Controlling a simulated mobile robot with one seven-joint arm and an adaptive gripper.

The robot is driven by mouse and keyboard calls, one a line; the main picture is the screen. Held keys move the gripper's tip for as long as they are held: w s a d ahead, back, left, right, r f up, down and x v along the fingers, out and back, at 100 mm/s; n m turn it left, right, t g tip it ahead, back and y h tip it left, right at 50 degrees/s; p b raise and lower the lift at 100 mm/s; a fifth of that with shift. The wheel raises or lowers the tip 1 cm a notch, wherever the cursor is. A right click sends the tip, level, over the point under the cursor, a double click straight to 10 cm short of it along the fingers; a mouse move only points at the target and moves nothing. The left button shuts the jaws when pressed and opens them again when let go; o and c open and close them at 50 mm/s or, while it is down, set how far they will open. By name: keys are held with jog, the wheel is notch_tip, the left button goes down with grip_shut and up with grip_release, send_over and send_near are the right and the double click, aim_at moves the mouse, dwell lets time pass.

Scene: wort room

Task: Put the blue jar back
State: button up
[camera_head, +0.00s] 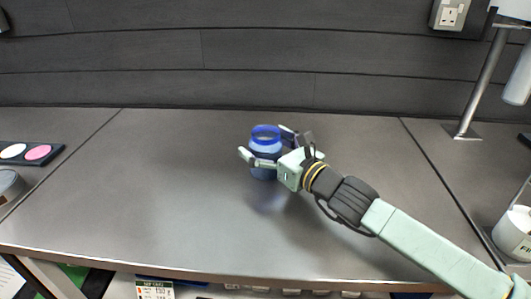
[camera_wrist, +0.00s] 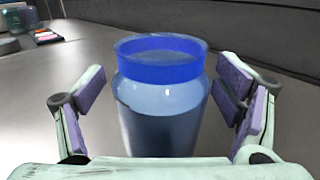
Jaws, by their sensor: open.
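The blue jar (camera_head: 264,146) stands upright on the grey metal counter, near the middle in the head view. It has a bright blue rim and a paler blue body. In the wrist view the jar (camera_wrist: 162,95) fills the middle of the picture, between the fingers. My gripper (camera_head: 266,150) reaches in from the right with its fingers on either side of the jar. In the wrist view my gripper (camera_wrist: 165,92) is open, with gaps between the pads and the jar on both sides. The jar's lower part is partly hidden by my gripper.
A dark tray with white and pink discs (camera_head: 37,152) lies at the left, with a grey round container (camera_head: 8,184) by it. A white labelled pot (camera_head: 513,232) and a metal stand (camera_head: 484,80) are at the right. The counter (camera_head: 150,180) left of the jar is clear.

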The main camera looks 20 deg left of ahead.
jog(key=c, duration=1.5)
jog(key=shift+c, duration=0.2)
jog(key=shift+r, duration=0.1)
notch_tip(320, 180, up, 18)
jog(key=p, duration=0.4)
